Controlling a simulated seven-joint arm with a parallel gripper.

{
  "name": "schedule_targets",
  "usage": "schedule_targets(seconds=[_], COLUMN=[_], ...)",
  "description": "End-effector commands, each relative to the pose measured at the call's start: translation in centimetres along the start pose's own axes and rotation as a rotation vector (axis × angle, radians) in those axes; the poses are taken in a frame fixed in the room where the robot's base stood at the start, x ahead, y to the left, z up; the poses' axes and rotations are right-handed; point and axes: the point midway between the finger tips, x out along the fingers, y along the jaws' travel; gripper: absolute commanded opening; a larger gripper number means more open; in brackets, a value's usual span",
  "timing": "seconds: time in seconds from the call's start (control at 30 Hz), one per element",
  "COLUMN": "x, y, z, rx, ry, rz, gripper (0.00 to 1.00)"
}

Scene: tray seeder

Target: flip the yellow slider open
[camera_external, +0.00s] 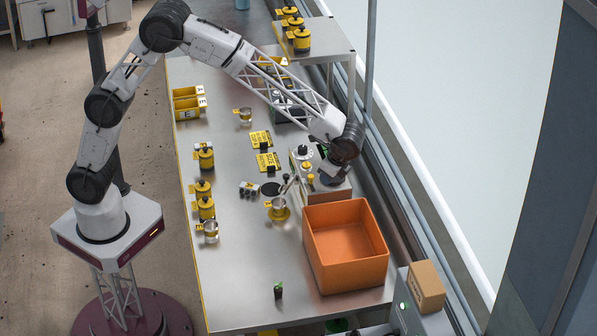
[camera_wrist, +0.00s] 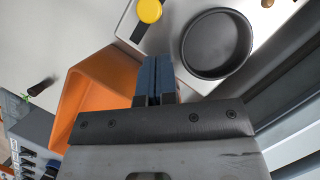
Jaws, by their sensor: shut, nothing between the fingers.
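The yellow slider shows in the wrist view as a round yellow knob (camera_wrist: 149,11) at the top edge, at one end of a short black slot on a pale panel. In the external view a small yellow knob (camera_external: 310,179) shows on the seeder machine, left of my gripper. My gripper (camera_wrist: 156,62) has its blue fingers together with nothing between them. It points down over the machine, and the knob lies ahead of the fingertips, apart from them. In the external view the wrist hides part of the machine, and the fingertips (camera_external: 325,178) are hard to make out.
A black round dish (camera_wrist: 216,45) sits on the panel right of my fingers. A large orange bin (camera_external: 345,275) stands close in front of the machine. Cups, yellow-labelled jars and yellow cards stand on the metal table (camera_external: 235,290). The table's front left is mostly free.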

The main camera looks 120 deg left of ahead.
Motion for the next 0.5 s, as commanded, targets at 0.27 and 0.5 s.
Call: schedule_targets(seconds=[0.27,0.5], x=[0.9,1.0], y=[0.0,0.0], z=[2.1,2.3], rx=[0.001,0.001], ry=[-0.001,-0.001], rz=[0.000,0.000], gripper=[0.00,0.00])
